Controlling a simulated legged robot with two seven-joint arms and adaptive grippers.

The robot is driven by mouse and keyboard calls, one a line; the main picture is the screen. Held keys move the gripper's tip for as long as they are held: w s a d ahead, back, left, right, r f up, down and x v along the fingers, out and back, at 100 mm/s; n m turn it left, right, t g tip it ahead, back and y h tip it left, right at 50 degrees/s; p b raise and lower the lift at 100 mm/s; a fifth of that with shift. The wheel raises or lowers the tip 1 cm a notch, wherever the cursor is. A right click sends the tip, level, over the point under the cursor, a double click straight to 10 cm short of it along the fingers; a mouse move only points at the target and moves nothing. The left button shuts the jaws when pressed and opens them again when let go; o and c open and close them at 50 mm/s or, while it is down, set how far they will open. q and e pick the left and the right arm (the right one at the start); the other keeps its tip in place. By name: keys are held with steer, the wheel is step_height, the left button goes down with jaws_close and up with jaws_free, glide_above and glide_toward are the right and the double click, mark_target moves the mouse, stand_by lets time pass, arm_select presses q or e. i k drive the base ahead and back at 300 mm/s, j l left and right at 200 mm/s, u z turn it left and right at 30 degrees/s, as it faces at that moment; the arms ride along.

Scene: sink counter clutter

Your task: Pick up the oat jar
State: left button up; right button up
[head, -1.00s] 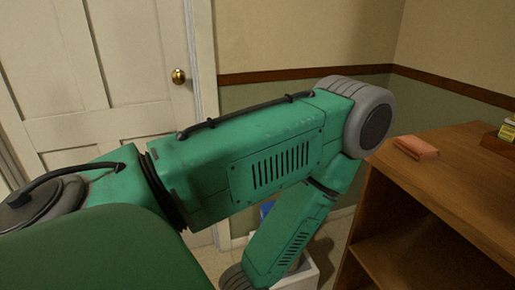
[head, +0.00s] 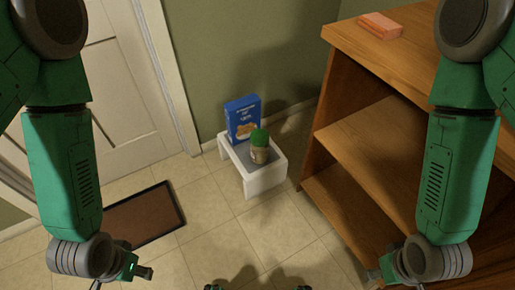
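A jar with a green lid (head: 259,147), likely the oat jar, stands upright on a small white stool (head: 262,184) by the far wall. Its label is too small to read. My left gripper (head: 122,278) is at the lower left edge, mostly cut off, well short of the stool. My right gripper (head: 382,280) is at the bottom right, also mostly cut off, near the wooden shelf. Neither touches the jar. Whether they are open or shut does not show.
A blue box (head: 242,118) stands on the stool behind and left of the jar. A wooden shelf unit (head: 370,140) rises to the right, with an orange-pink block (head: 379,25) on top. A dark doormat (head: 145,215) lies left. Tiled floor before the stool is clear.

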mark_target(260, 143)
steer(key=k+l+z, duration=0.1)
steer(key=k+z, duration=0.2)
steer(key=k, duration=0.35)
steer(key=j+z, duration=0.1)
steer(key=z, duration=0.35)
steer(key=i+j+z, duration=0.1)
steer(key=z, duration=0.35)
steer(key=j+z, duration=0.1)
steer(key=z, duration=0.35)
steer(key=j+z, duration=0.15)
steer(key=z, duration=0.3)
steer(key=k+j, duration=0.1)
steer(key=j, duration=1.2)
steer(key=k+j+z, duration=0.1)
steer(key=j, duration=0.55)
